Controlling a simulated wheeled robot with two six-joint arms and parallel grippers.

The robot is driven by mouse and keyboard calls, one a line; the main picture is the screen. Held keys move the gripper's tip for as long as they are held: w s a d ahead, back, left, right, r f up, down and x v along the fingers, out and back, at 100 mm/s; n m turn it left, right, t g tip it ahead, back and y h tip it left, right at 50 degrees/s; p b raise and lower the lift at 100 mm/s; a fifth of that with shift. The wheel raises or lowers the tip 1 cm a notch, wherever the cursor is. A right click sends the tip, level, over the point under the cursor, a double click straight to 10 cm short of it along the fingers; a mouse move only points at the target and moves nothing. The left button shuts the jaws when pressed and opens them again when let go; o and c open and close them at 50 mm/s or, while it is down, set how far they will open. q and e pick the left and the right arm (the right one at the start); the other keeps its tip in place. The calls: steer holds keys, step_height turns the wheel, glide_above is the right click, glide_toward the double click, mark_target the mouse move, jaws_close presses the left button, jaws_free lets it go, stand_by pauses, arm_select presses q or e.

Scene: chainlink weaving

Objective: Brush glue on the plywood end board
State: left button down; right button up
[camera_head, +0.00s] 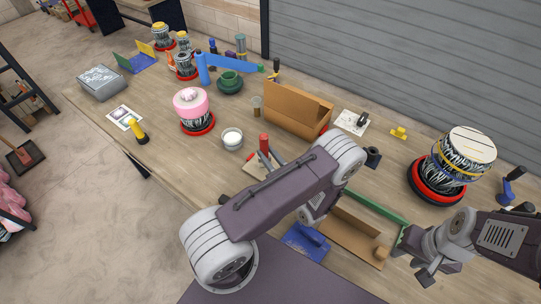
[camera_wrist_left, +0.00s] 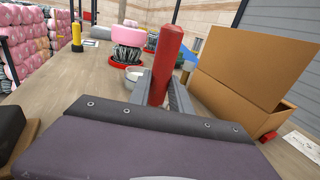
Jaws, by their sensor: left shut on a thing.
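My left gripper (camera_head: 268,163) is shut on a red handle (camera_wrist_left: 166,62); this red handle (camera_head: 264,143) stands nearly upright above the table. No bristles show, so I cannot tell how its lower end sits. A small pale wooden board (camera_head: 252,169) lies under the left gripper, partly hidden by my arm. A white bowl (camera_head: 232,139) with pale contents is just beyond and left of the gripper; the bowl (camera_wrist_left: 132,73) is also behind the handle in the left wrist view. My right gripper (camera_head: 428,268) is at lower right, beside a tan tray (camera_head: 348,235); its jaws are unclear.
An open cardboard box (camera_head: 294,110) stands right of the left gripper. A pink-topped wire spool (camera_head: 191,104) and a larger spool (camera_head: 458,163) stand on red bases. A green rail (camera_head: 376,207) and a blue piece (camera_head: 304,242) lie by my arm. The table's left front is mostly clear.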

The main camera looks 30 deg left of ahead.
arm_select(q)
steer(key=shift+a+r, duration=0.1)
steer(key=shift+a, duration=0.55)
steer(key=shift+w+a, duration=0.1)
steer(key=shift+a, duration=0.55)
steer(key=shift+w+a, duration=0.1)
steer(key=shift+a, duration=0.8)
steer(key=shift+d, duration=0.15)
